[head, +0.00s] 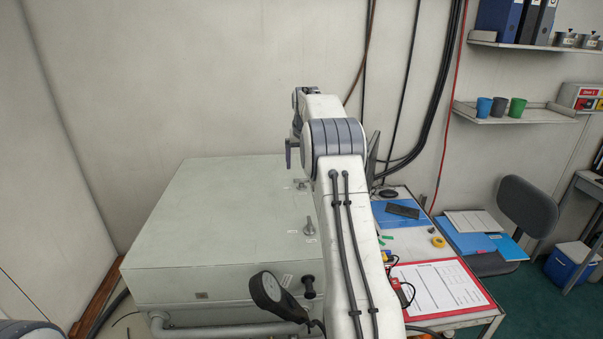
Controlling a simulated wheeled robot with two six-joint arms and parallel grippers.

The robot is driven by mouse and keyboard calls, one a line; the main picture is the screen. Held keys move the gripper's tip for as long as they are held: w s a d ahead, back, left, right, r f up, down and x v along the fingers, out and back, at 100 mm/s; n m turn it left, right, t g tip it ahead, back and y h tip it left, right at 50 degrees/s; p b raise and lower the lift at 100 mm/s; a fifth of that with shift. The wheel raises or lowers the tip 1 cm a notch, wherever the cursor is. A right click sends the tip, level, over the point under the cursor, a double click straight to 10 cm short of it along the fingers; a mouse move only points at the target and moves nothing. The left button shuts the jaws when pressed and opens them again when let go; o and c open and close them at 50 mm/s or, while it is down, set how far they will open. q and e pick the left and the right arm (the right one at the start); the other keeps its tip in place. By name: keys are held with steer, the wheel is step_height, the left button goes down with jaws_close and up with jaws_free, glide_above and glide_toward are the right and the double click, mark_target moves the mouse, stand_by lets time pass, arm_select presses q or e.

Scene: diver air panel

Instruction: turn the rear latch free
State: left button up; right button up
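A large grey-green cabinet (215,215) fills the middle left of the head view. Two small metal latches stand on its top near the right side: the rear latch (300,184) and the front latch (309,228), each beside a small label. My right arm rises from the bottom and covers the cabinet's right edge. A small dark end piece, which looks like my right gripper (292,155), hangs left of the arm's bend, above the rear latch in the picture. Its fingers are too small to tell open from shut, and no contact with the latch shows. My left gripper is out of view.
A desk with a red clipboard (437,287) stands right. Black cables (440,95) run down the wall behind.

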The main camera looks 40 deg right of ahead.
mark_target(302, 184)
steer(key=p+x, duration=0.2)
steer(key=x, duration=0.3)
steer(key=shift+w+f, duration=0.1)
steer(key=shift+f, duration=0.15)
steer(key=shift+w+d+f, duration=0.1)
steer(key=shift+w+f, duration=0.1)
steer(key=shift+f, duration=0.4)
steer(key=c, duration=1.4)
